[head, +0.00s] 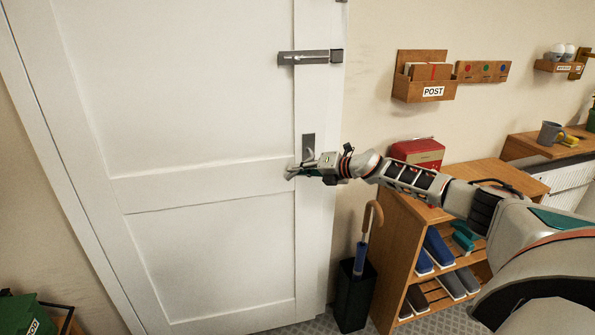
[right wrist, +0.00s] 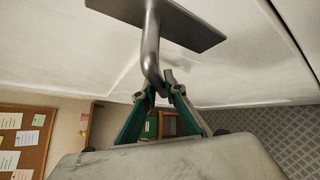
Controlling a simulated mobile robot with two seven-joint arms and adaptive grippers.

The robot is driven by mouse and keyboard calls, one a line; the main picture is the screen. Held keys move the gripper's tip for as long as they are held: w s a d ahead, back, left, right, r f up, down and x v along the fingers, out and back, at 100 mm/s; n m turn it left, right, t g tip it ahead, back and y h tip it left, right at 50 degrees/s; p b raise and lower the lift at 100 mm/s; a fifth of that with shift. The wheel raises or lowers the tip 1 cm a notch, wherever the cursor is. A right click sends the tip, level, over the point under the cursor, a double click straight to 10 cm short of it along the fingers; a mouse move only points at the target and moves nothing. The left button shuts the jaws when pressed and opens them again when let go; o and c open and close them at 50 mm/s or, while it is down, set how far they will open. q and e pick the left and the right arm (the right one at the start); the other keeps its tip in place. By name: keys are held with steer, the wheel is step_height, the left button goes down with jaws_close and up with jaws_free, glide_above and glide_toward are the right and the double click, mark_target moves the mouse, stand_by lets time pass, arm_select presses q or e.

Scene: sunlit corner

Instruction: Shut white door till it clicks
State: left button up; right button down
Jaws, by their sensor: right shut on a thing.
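The white door (head: 190,110) fills the left half of the head view and looks flush or nearly flush with its frame. I cannot tell whether its latch is engaged. Its grey metal handle plate (head: 308,145) is near the door's right edge. My right gripper (head: 293,172) is at the handle, its arm reaching in from the right. In the right wrist view, the bent lever (right wrist: 151,45) comes down from the plate (right wrist: 185,22), and the fingers of my right gripper (right wrist: 160,93) are shut on its end. My left gripper is not in view.
A sliding bolt (head: 310,57) is higher on the door. Right of the door stand an umbrella bin (head: 354,297) and a wooden shoe shelf (head: 392,255) with a red box (head: 418,153) on top. A post box (head: 424,90) hangs on the wall. A green crate (head: 22,315) is lower left.

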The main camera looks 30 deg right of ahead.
steer(key=shift+w+d, duration=0.25)
steer(key=shift+w, duration=0.25)
steer(key=shift+w+d, duration=0.2)
steer(key=shift+w, duration=0.3)
steer(key=c, duration=2.1)
jaws_free()
steer(key=shift+a, duration=0.1)
steer(key=shift+v, duration=6.05)
steer(key=s+a+f+m+y, duration=0.1)
steer(key=s+a+f+m, duration=0.35)
steer(key=a+f, duration=0.7)
steer(key=s+a+f+m+y, duration=0.1)
steer(key=s+a+f+m, duration=0.55)
steer(key=a, duration=0.85)
steer(key=s+a+f+m+h, duration=0.1)
steer(key=s+a+f+m, duration=0.1)
steer(key=s+f+m, duration=0.3)
steer(key=s+a+f+m+g+h, duration=0.1)
steer(key=s+a+f+m+h, duration=0.1)
steer(key=s+f+m, duration=0.3)
steer(key=s+a+f+m+g+h, duration=0.1)
steer(key=s+f, duration=0.5)
steer(key=s, duration=0.6)
steer(key=shift+s+a+f+m+h, duration=0.1)
steer(key=shift+a+m+h, duration=0.3)
steer(key=shift+m, duration=0.55)
steer(key=shift+s+a+f+m+h, duration=0.1)
steer(key=shift+a+m+h, duration=0.1)
steer(key=shift+a+m, duration=0.55)
